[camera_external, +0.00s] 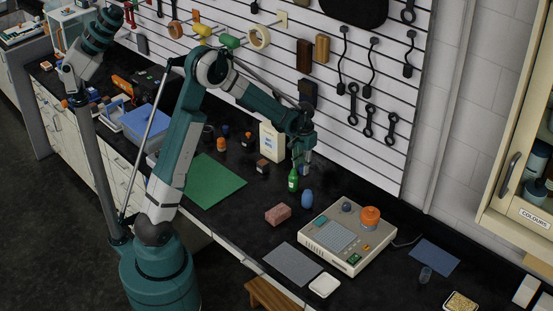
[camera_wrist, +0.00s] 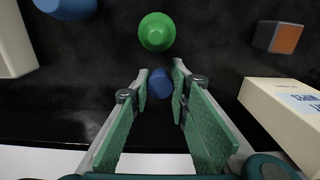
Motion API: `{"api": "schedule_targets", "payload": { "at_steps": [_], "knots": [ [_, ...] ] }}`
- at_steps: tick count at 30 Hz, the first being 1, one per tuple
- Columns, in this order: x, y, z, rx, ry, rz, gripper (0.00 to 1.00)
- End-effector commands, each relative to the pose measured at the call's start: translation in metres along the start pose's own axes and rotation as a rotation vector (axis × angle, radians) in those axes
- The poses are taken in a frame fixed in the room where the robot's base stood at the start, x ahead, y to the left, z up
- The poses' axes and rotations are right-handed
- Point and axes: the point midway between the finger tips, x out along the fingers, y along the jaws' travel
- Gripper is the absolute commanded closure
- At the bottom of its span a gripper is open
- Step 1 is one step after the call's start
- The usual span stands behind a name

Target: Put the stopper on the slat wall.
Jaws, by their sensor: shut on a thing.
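The slat wall (camera_external: 283,101) is white with dark grooves and rises behind the bench, with tools and pegs hung on it. My gripper (camera_external: 304,163) is low over the bench, just in front of the wall's lower edge. In the wrist view my gripper (camera_wrist: 160,84) is shut on a small blue stopper (camera_wrist: 160,76), held between the fingertips. A green bottle (camera_external: 293,181) stands upright close beside the gripper; it also shows in the wrist view (camera_wrist: 156,32), just beyond the stopper and apart from it. The stopper's lower part is hidden.
A white carton (camera_external: 270,141) stands left of the gripper and shows close by in the wrist view (camera_wrist: 290,100). A blue egg-shaped thing (camera_external: 307,199), a pink block (camera_external: 278,214) and a grey device (camera_external: 347,237) stand to the front. A green mat (camera_external: 209,181) lies left.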

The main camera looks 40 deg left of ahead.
Motion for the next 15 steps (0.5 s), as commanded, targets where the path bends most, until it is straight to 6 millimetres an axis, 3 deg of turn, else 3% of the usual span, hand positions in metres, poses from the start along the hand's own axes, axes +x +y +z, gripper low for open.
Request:
{"api": "schedule_targets", "payload": {
  "at_steps": [5, 15],
  "knots": [
    [-0.016, 0.0, 0.0, 0.0, 0.0, 0.0, 0.92],
    [-0.068, 0.0, 0.0, 0.0, 0.0, 0.0, 0.92]
  ]
}}
